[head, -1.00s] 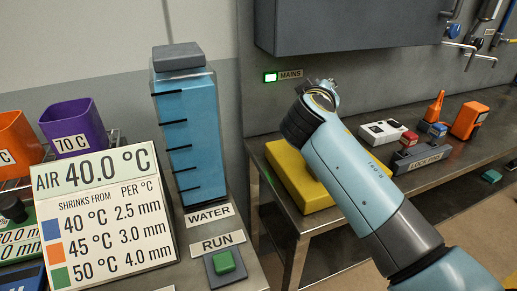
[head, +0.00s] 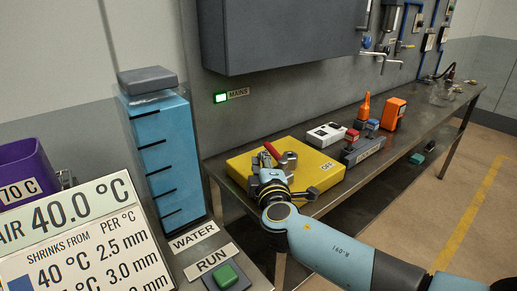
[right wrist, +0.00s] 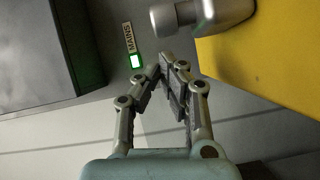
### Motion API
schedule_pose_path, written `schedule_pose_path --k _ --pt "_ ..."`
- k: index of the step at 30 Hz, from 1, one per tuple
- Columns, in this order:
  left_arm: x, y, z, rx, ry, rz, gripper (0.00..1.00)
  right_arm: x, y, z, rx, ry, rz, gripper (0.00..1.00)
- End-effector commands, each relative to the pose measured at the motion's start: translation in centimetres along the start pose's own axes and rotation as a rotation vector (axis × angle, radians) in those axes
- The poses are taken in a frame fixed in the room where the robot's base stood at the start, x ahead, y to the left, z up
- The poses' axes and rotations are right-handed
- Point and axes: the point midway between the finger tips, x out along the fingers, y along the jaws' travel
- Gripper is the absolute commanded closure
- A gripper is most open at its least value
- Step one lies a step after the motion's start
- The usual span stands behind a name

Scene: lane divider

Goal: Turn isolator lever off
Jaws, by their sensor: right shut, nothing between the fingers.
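A yellow isolator box (head: 243,165) stands on the steel bench, with an OFF label (head: 327,166) on its right part. A lever with a short red handle (head: 271,150) and a grey metal hub (head: 288,159) sits on its top. My left gripper is not in view.
A lit green MAINS lamp (head: 220,97) is on the wall beneath a grey cabinet (head: 280,35). A white device (head: 327,135), a grey lockout block (head: 364,149) and orange items (head: 394,113) stand right of the box. A blue water tank (head: 160,155) stands to the left.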

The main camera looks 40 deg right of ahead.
Motion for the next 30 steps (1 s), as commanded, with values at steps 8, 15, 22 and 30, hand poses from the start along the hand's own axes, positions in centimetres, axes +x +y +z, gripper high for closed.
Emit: schedule_pose_path --k 8,15,22,30 --pt "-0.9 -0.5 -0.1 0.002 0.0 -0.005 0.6 4.2 0.1 0.0 -0.001 0.0 0.0 1.0" --pt "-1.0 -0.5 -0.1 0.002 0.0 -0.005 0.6 5.0 0.0 0.0 0.0 -0.001 0.0 1.0" --pt "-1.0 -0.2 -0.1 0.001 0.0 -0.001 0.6 5.0 0.0 0.0 0.001 -0.001 0.0 1.0" --pt "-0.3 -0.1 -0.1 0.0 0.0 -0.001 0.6 5.2 -0.1 0.1 0.005 -0.041 0.008 1.0"
